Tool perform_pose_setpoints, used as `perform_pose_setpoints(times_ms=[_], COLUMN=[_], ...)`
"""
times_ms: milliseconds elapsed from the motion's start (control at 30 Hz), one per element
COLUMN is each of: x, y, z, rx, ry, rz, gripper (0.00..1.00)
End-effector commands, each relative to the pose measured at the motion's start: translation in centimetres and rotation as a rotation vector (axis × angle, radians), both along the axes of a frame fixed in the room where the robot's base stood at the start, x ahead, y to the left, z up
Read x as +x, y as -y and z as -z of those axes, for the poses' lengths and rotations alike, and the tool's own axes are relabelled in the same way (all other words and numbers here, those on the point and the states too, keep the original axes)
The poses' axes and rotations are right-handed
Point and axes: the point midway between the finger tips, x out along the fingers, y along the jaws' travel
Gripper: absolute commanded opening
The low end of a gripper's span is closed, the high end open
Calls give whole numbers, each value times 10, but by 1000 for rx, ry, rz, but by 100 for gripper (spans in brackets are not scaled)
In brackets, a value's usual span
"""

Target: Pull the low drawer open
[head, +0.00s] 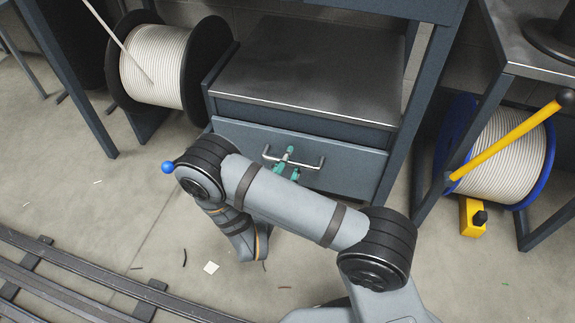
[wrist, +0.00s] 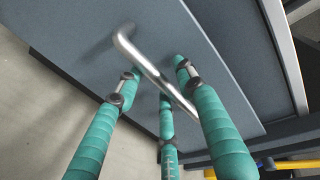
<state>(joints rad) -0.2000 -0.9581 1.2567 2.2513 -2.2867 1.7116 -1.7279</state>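The low drawer (head: 345,177) is a blue-grey front under a metal-topped cabinet; I cannot tell whether it stands slightly out. Its front also fills much of the wrist view (wrist: 75,35). Its silver bar handle (head: 314,164) runs slantwise in the wrist view (wrist: 150,70). My gripper (head: 287,165) has three teal fingers and is at the handle. In the wrist view my gripper (wrist: 158,77) has fingers on both sides of the bar, with gaps showing between them. Contact with the bar is unclear. The fingers look open.
A black-flanged cable reel (head: 157,66) stands left of the cabinet. A blue-rimmed reel (head: 505,150), a yellow bar (head: 515,132) and a yellow block (head: 472,217) are at the right. The floor before the drawer has small scraps, including a white one (head: 211,267). Rails (head: 90,279) lie lower left.

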Motion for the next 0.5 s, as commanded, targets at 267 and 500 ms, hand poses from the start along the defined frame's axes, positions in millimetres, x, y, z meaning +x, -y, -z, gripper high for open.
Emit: perform_pose_setpoints(times_ms=[267,500], x=[0,0], y=[0,0], z=[0,0], rx=[0,0], ry=[0,0], rz=[1,1], gripper=[35,21])
